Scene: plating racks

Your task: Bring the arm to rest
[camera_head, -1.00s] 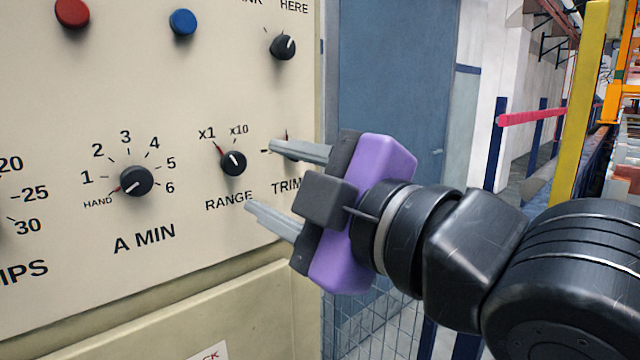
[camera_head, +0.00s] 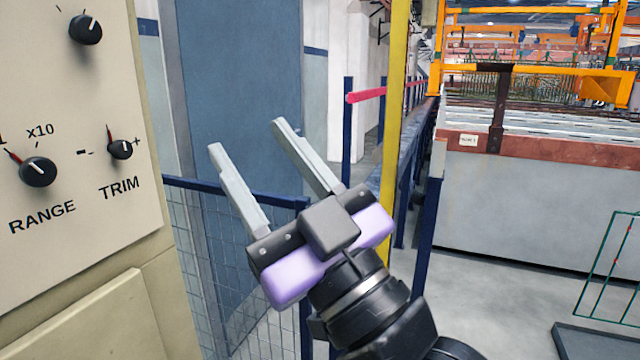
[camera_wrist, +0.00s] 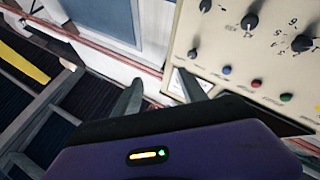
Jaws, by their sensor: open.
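My gripper (camera_head: 246,137) is purple and black with two long grey fingers. In the head view it is in the middle, to the right of the control panel, its fingers spread and pointing up and to the left. Nothing is between the fingers and it touches nothing that I can see. In the wrist view the gripper's two fingers (camera_wrist: 162,90) stand apart and empty, with the beige panel (camera_wrist: 249,80) beyond them on the right.
The beige panel (camera_head: 75,225) with its RANGE knob (camera_head: 38,172) and TRIM knob (camera_head: 120,149) fills the left. A mesh fence (camera_head: 225,240) and yellow post (camera_head: 394,120) stand behind my gripper. A long tank (camera_head: 530,190) and open grey floor (camera_head: 490,300) lie to the right.

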